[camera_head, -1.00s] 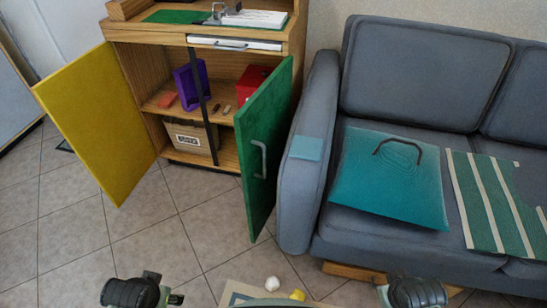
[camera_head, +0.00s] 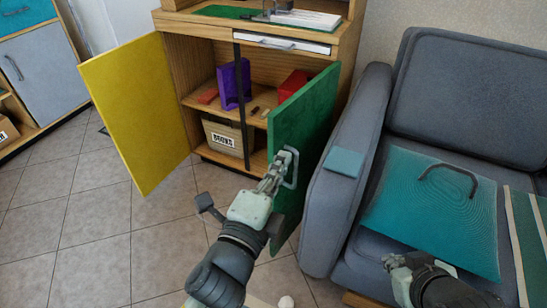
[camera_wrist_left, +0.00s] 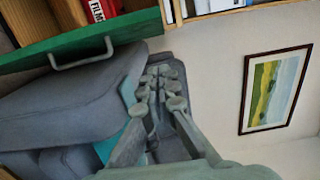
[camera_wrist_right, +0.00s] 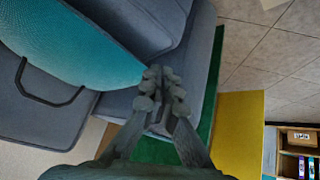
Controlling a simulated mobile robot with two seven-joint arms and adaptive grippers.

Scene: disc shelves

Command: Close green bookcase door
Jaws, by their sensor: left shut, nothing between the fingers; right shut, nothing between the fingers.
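The green bookcase door (camera_head: 306,112) stands open on the right side of the wooden bookcase, with a grey bar handle (camera_head: 292,168) on its outer face. My left gripper (camera_head: 281,165) is shut and empty, overlapping the handle in the head view. In the left wrist view the green door (camera_wrist_left: 30,54) and handle (camera_wrist_left: 82,57) lie left of the fingers (camera_wrist_left: 161,82), with a gap in the picture. My right gripper (camera_head: 391,261) is shut and empty in front of the sofa. The right wrist view shows a green panel (camera_wrist_right: 207,100) beside its fingers (camera_wrist_right: 163,82).
The yellow door (camera_head: 140,110) stands open on the left. The grey sofa arm (camera_head: 345,190) is close to the green door's right side. Shelves hold a purple item (camera_head: 234,83) and a box (camera_head: 222,135). Tiled floor is clear at left.

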